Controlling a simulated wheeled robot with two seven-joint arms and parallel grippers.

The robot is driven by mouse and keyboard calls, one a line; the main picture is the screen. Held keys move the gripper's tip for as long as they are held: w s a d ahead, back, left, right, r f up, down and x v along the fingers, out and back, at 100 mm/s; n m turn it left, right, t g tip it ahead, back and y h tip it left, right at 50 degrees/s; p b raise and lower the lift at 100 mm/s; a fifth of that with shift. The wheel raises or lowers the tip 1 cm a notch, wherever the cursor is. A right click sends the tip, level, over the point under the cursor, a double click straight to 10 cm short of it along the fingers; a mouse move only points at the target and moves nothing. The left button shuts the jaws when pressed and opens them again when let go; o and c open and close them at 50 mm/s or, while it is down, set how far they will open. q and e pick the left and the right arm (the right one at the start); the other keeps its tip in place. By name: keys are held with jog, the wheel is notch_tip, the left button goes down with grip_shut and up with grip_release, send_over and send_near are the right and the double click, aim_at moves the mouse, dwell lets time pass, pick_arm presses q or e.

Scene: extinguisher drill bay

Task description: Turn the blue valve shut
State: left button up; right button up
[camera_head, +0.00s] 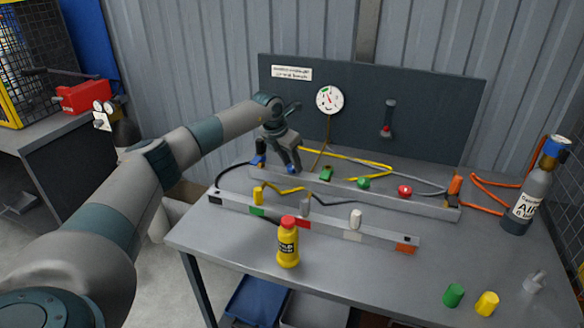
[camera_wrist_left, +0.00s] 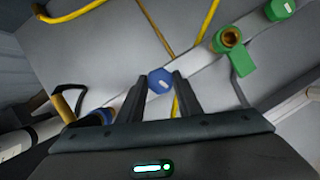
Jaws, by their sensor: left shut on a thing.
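The blue valve (camera_wrist_left: 160,81) shows in the left wrist view as a blue knob with a pale mark, on the pale rail. My left gripper (camera_wrist_left: 161,88) is shut on it, one dark finger on each side. My right gripper is not in view.
Green knobs (camera_head: 363,182) and a red knob (camera_head: 405,191) stand along the rear rail. A yellow bottle (camera_head: 288,247) stands in front, and a grey air cylinder (camera_head: 529,194) at the right. A gauge (camera_head: 329,98) hangs on the back panel. Yellow hoses run close to the gripper.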

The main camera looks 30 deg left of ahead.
pick_arm(q)
jog(key=m, duration=0.2)
jog(key=m+h+b, duration=0.1)
jog(key=m, duration=0.1)
jog(key=shift+w+a+g+h+b, duration=0.1)
jog(key=shift+a+g+h+b, duration=0.1)
jog(key=shift+g+h+b, duration=0.1)
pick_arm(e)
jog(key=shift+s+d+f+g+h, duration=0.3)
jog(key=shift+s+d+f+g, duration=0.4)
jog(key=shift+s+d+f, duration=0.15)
pick_arm(q)
jog(key=shift+r, duration=0.1)
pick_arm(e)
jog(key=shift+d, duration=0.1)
pick_arm(q)
jog(key=o, duration=1)
jog(key=shift+o, duration=0.2)
